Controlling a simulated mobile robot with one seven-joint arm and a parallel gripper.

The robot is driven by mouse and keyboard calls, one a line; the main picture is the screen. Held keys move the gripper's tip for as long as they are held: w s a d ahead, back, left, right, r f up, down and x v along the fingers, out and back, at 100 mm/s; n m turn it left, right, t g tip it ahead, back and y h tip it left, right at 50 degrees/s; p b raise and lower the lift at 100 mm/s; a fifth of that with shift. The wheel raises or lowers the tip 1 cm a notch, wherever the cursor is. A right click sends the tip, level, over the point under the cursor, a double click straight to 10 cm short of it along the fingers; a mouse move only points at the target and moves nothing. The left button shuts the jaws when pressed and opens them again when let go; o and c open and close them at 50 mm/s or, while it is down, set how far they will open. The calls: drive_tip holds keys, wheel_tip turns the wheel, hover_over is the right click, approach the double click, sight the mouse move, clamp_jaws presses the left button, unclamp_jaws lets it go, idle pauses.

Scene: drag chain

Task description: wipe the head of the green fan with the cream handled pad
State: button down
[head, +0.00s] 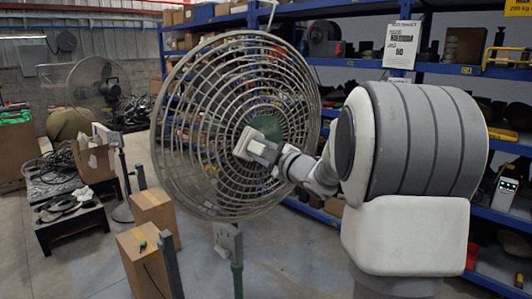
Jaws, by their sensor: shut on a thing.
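The green fan stands upright in the middle of the head view, with a large round wire head (205,110), a green hub (266,128) and a green pole (237,275). My gripper (262,150) is in front of the fan head, just below and left of the hub. It is shut on the cream handled pad (246,142). The pad is at the front grille near the hub; I cannot tell whether it touches the wires. My gripper hides part of the pad's handle, and my arm covers the lower right of the fan.
Blue shelves (340,62) with boxes and parts stand behind the fan. Cardboard boxes (153,212) sit on the floor at left, near a low black table (75,222) with cables. Another fan (92,82) stands far left. Some floor at the lower left is clear.

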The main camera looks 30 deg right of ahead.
drive_tip(key=shift+s+a+r, duration=0.1)
drive_tip(key=shift+a, duration=0.05)
drive_tip(key=shift+r+p, duration=0.8)
drive_tip(key=shift+r, duration=0.25)
drive_tip(key=w+d+p, duration=0.2)
drive_tip(key=d+p, duration=0.1)
drive_tip(key=d, duration=0.9)
drive_tip(key=shift+w, duration=0.15)
drive_tip(key=shift+f, duration=0.1)
drive_tip(key=s+b, duration=0.1)
drive_tip(key=s, duration=0.5)
drive_tip(key=shift+d, duration=0.45)
drive_tip(key=s, duration=0.2)
drive_tip(key=s+b, duration=0.1)
drive_tip(key=shift+d, duration=0.25)
